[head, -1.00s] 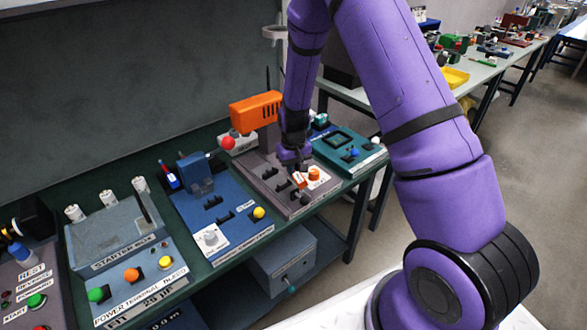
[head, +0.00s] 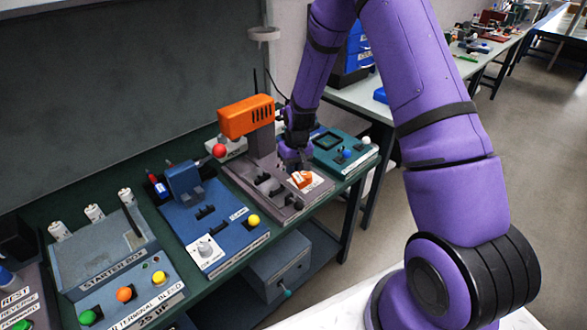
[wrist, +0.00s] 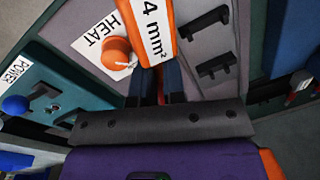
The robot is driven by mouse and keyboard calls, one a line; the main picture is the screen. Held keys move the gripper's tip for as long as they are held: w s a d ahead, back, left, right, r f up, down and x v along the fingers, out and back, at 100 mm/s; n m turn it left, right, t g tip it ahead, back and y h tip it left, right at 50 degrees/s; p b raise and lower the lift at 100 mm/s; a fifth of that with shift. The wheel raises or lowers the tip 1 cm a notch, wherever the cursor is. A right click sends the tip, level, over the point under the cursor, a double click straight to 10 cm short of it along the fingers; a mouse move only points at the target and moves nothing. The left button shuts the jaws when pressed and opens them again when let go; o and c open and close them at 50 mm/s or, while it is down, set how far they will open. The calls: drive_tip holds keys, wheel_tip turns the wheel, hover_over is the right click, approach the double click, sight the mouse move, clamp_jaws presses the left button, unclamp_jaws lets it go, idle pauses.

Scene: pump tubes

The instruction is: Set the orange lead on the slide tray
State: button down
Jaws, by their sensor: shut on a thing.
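An orange lead with a white "4 mm²" label (wrist: 158,30) is between the fingers of my gripper (wrist: 157,78) in the wrist view. In the head view my gripper (head: 297,162) points down over the mauve station (head: 265,195), at its right part. The orange there is small and partly hidden by the fingers. An orange knob (wrist: 117,51) on the "HEAT" plate sits close beside the lead in the wrist view. I cannot tell which surface is the slide tray. Whether the lead touches the station is unclear.
An orange tool head (head: 246,116) stands just left of my gripper. A teal station (head: 340,150) is to the right, a blue station (head: 215,220) to the left, and a grey starter box (head: 105,255) further left. Black holders (wrist: 213,65) stand on the mauve station.

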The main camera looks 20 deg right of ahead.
drive_tip(key=shift+y, duration=0.5)
